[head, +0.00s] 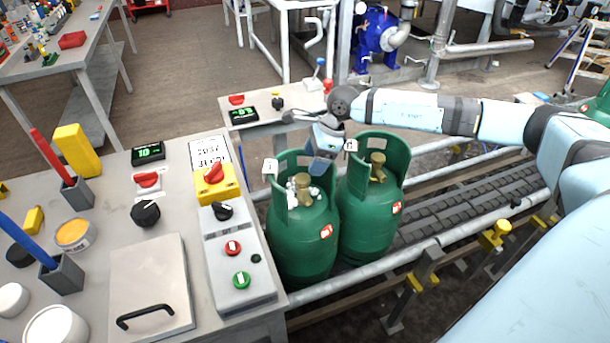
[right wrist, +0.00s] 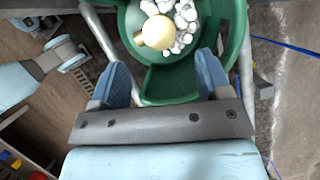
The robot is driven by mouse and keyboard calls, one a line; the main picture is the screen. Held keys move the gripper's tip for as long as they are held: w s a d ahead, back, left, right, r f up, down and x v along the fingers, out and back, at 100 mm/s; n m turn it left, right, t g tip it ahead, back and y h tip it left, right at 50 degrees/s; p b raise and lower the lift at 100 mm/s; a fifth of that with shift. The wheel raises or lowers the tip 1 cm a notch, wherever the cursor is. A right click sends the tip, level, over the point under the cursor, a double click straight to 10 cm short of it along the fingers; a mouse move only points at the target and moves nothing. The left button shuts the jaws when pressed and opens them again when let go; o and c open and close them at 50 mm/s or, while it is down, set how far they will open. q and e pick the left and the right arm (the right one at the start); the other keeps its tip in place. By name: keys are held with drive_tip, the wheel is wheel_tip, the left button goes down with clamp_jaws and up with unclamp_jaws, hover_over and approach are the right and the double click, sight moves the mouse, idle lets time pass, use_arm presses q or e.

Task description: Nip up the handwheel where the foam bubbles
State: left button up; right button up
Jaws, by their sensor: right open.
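Two green gas cylinders stand side by side at the conveyor in the head view. White foam (head: 313,191) sits around the valve of the left cylinder (head: 303,238), below its brass handwheel (head: 303,181). The right cylinder (head: 368,222) has a brass handwheel (head: 378,160) with no foam visible. My right gripper (head: 321,166) is open and empty over the left cylinder's collar. In the right wrist view, the foamy handwheel (right wrist: 158,32) lies ahead of the spread blue fingers (right wrist: 164,78), apart from them, with foam (right wrist: 183,22) beside it. My left gripper is not in view.
The roller conveyor (head: 447,208) with its rails runs off to the right. A control bench (head: 160,205) with knobs, a lidded box and pots stands at the left. A smaller panel (head: 268,115) stands behind the cylinders. Each cylinder's collar rises around its valve.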

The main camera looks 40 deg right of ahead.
sight(303, 178)
drive_tip(key=x, duration=0.6)
drive_tip(key=c, duration=0.9)
drive_tip(key=shift+c, duration=0.2)
drive_tip(key=m+t, duration=0.1)
drive_tip(key=m, duration=0.2)
drive_tip(key=shift+s+a+h+p, duration=0.1)
drive_tip(key=shift+a+h+p, duration=0.05)
drive_tip(key=shift+h+p, duration=0.25)
drive_tip(key=shift+m+t+h, duration=0.4)
drive_tip(key=shift+m, duration=1.2)
